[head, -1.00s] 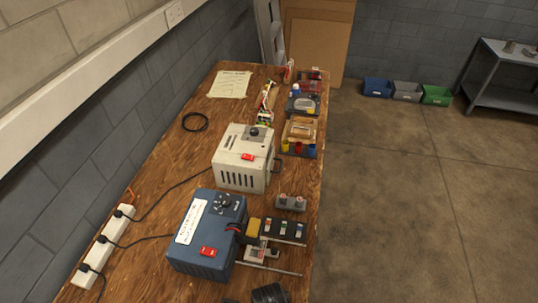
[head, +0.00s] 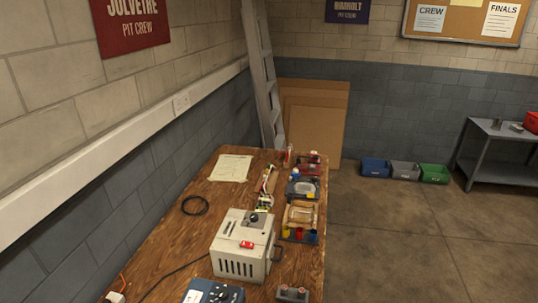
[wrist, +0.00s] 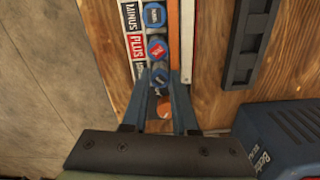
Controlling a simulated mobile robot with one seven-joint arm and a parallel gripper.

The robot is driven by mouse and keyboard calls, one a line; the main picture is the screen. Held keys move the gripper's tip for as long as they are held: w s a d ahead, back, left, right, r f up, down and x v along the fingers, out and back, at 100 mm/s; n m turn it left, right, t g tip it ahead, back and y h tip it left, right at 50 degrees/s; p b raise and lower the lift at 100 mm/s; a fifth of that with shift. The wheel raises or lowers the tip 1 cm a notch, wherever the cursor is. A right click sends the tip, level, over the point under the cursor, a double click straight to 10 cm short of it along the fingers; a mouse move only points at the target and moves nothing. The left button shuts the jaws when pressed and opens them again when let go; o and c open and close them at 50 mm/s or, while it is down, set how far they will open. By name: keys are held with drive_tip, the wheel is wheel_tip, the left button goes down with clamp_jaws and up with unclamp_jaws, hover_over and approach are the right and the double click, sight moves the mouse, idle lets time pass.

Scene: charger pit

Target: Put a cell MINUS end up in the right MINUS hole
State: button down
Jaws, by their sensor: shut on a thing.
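In the wrist view my gripper (wrist: 166,97) is shut, with a small blue cell (wrist: 160,77) between or just at its fingertips. Which end of this cell faces up is too small to tell. Blue round cells stand in a row beside the labels, one (wrist: 154,15) near MINUS and one with a red mark (wrist: 157,48) near PLUS. An orange-brown round patch shows between the fingers. My gripper is outside the head view.
The wooden bench (head: 170,240) carries a white box with a red switch (head: 240,247) and a blue box (head: 212,292) at the bottom edge. A dark slotted bar (wrist: 250,40) lies to the strip's right in the wrist view. Trays and small parts (head: 300,215) fill the bench's right side.

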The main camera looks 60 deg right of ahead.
drive_tip(key=shift+f, duration=0.1)
drive_tip(key=c, duration=0.6)
unclamp_jaws()
drive_tip(key=shift+r+p, duration=3.55)
drive_tip(key=shift+p, duration=0.05)
